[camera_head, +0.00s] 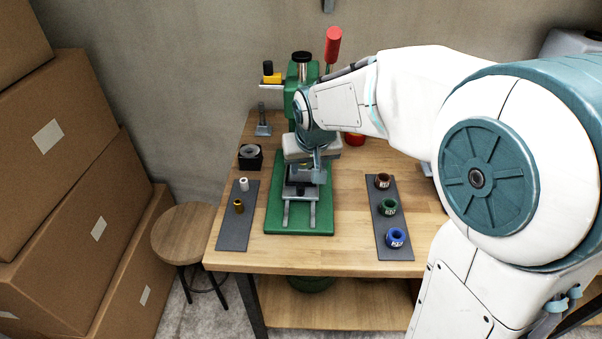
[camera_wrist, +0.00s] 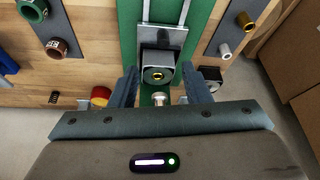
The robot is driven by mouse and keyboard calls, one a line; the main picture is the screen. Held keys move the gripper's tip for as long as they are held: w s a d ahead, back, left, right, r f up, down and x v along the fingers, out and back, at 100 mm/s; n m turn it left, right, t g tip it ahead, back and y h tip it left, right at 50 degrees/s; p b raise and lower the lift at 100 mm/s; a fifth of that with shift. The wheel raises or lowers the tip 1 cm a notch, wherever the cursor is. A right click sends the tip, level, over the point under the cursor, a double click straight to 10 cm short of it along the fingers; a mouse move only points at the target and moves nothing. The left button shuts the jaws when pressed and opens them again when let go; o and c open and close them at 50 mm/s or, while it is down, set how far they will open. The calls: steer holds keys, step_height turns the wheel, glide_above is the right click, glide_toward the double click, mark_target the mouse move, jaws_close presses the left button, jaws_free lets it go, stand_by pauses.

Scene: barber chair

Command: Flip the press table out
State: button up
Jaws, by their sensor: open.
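The green press (camera_head: 291,103) stands on the wooden bench, with a red-handled lever (camera_head: 333,45) up at its top. Its press table (camera_head: 299,190) is a grey plate at the back end of two rails on the green base. In the wrist view the press table (camera_wrist: 175,36) carries a dark block with a gold ring in it. My gripper (camera_head: 317,170) is in front of the press column, over the table's back part. In the wrist view my gripper (camera_wrist: 160,71) is open, its fingers on either side of a small silver knob (camera_wrist: 160,98). I cannot tell whether they touch anything.
A left mat (camera_head: 234,231) holds a white and a gold piece. A right mat (camera_head: 390,246) holds brown, green and blue rings. A black holder (camera_head: 250,166) and a red item (camera_head: 354,139) flank the press. The rails' front is clear. A stool (camera_head: 186,234) stands left.

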mark_target(301, 187)
steer(key=x, duration=0.4)
steer(key=p+x, duration=0.1)
steer(key=x, duration=0.9)
steer(key=shift+w+a+p, duration=0.3)
steer(key=shift+p, duration=0.05)
